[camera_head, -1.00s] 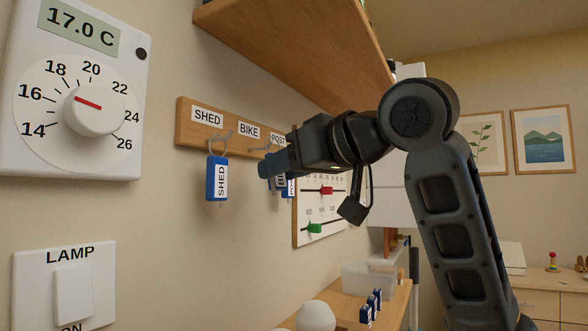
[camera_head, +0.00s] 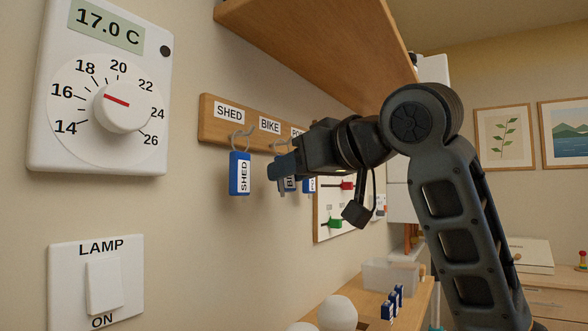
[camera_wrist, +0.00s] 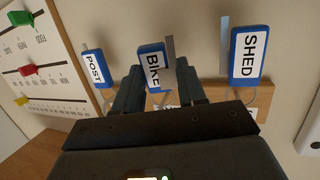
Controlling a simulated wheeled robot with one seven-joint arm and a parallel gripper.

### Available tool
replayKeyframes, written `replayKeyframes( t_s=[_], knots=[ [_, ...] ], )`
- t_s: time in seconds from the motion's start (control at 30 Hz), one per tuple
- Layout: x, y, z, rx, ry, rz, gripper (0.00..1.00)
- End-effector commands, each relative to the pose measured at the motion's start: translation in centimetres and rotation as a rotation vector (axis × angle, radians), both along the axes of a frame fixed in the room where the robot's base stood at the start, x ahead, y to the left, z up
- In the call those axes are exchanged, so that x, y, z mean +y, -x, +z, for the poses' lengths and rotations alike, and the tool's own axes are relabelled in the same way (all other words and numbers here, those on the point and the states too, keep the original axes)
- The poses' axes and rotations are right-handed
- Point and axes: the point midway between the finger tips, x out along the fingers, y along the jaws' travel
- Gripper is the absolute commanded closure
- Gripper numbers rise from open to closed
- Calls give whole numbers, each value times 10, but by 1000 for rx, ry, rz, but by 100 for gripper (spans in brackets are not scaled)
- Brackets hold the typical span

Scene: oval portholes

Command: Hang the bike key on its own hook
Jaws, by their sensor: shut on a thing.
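The bike key's blue tag with a white BIKE label (camera_wrist: 153,68) is between the fingers of my gripper (camera_wrist: 159,72), which is shut on it. In the head view the tag (camera_head: 290,184) is mostly hidden behind my gripper (camera_head: 277,174). The tag is just below the BIKE label (camera_head: 270,125) on the wooden hook board (camera_head: 208,120). Part of the bike hook (camera_head: 281,144) shows above my fingers. I cannot tell whether the key's ring is around this hook.
The shed key (camera_head: 240,175) hangs on the left hook, close beside my fingers. The post key (camera_wrist: 95,67) hangs on the other side. A wooden shelf (camera_head: 310,40) juts out above my arm. A slider panel (camera_head: 330,222) is on the wall beyond.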

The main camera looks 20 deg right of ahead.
Motion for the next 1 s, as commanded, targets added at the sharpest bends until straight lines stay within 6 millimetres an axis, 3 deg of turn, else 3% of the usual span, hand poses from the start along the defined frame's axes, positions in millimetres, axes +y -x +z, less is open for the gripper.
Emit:
replayKeyframes(
  t_s=[0.23, 0.27, 0.57, 0.87, 1.0],
  knots=[
    [0, 0, 0, 0, 0, 0, 89],
    [0, 0, 0, 0, 0, 0, 59],
    [0, 0, 0, 0, 0, 0, 30],
    [-1, 3, 1, -1, 0, 0, 30],
    [-6, 18, 4, -3, 1, 0, 30]
  ],
)
